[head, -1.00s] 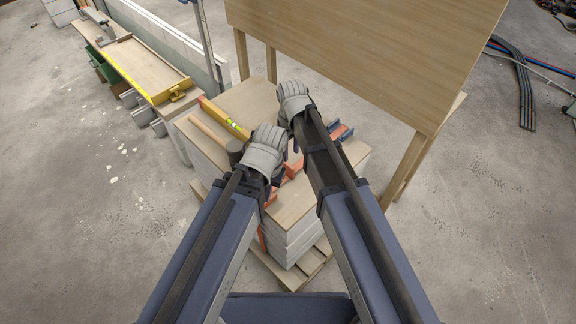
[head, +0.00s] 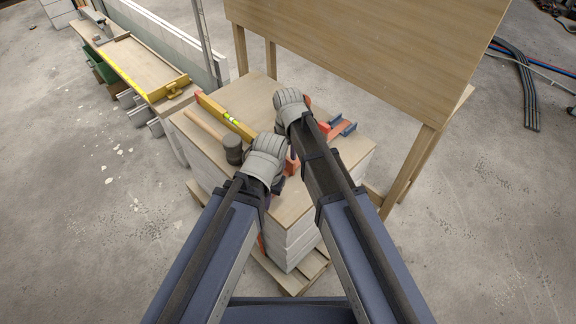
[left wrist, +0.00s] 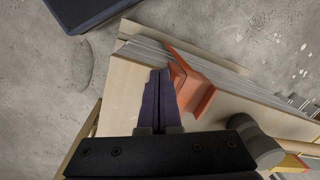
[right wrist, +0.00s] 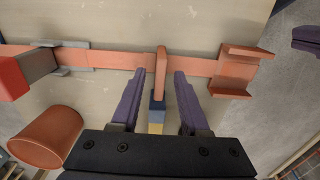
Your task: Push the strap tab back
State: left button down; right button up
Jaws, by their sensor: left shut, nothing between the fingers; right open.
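An orange strap (right wrist: 115,59) runs across the pale board on top of the stack in the right wrist view. An orange tab (right wrist: 161,66) stands up from it. My right gripper (right wrist: 160,76) is open, with one finger on each side of the tab in the picture; I cannot tell whether either touches it. A grey buckle (right wrist: 70,57) sits on the strap to the left. My left gripper (left wrist: 161,73) is shut and empty beside an orange edge protector (left wrist: 192,84) at the board's edge. In the head view, both gripper fingertips are hidden by my wrists.
A mallet (head: 233,150) and yellow level (head: 225,117) lie on the board's left side. A large wooden panel (head: 365,55) stands behind.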

jog(key=shift+f, duration=0.55)
jog(key=shift+c, duration=0.2)
grip_shut()
dwell(0.9)
